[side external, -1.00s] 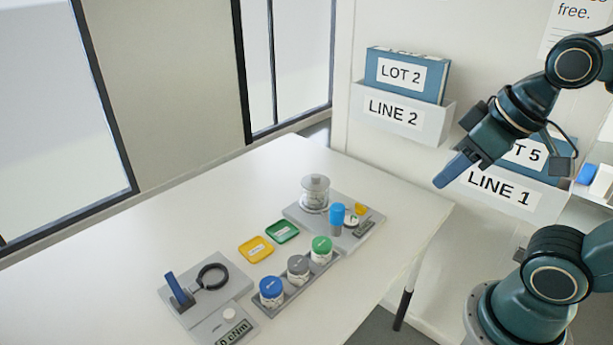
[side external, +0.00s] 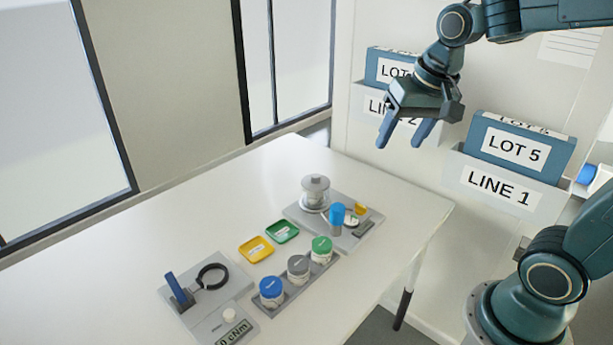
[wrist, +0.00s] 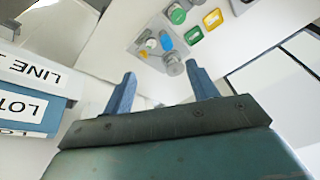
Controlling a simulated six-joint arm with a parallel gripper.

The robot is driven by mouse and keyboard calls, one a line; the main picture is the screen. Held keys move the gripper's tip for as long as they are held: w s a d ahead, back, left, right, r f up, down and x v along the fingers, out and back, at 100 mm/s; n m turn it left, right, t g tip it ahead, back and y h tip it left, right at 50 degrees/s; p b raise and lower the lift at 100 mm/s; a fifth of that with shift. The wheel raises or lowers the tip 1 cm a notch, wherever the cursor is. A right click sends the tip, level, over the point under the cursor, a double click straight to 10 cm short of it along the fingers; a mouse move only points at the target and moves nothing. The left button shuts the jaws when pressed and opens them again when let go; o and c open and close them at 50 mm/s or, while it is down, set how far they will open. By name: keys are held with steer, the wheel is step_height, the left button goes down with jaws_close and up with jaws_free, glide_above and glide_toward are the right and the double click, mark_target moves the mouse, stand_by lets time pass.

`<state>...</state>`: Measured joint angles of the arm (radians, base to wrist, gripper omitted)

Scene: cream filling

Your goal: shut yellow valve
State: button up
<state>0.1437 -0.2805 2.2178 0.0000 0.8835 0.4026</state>
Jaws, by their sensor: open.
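The yellow valve is most likely the small yellow piece (side external: 360,208) on the grey station plate (side external: 296,214) at the table's back right; it also shows as a small yellow spot in the wrist view (wrist: 143,54). I cannot make out its handle position. On the same plate stand a clear vessel with a grey lid (side external: 315,192) and a blue-topped part (side external: 337,214). My gripper (side external: 405,137) is open and empty, high above and behind the table's right side, well apart from the plate. Its two blue fingers (wrist: 162,92) point toward the table in the wrist view.
A rack holds jars with blue (side external: 271,287), grey (side external: 299,265) and green (side external: 322,245) lids. A yellow tray (side external: 243,255) and a green tray (side external: 271,233) lie beside it. A torque device (side external: 209,295) stands front left. Wall bins LINE 2 (side external: 372,104) and LINE 1 (side external: 530,212) are near my arm.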

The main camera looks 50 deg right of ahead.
steer(key=w+d+f+m+g, duration=0.2)
steer(key=w+d+f+m, duration=0.45)
steer(key=w, duration=0.35)
steer(key=m+g, duration=0.2)
steer(key=m, duration=0.3)
glide_above(361, 205)
step_height(361, 205, down, 12)
steer(key=shift+y, duration=0.3)
step_height(361, 205, down, 14)
steer(key=shift+r, duration=0.2)
steer(key=c, duration=1)
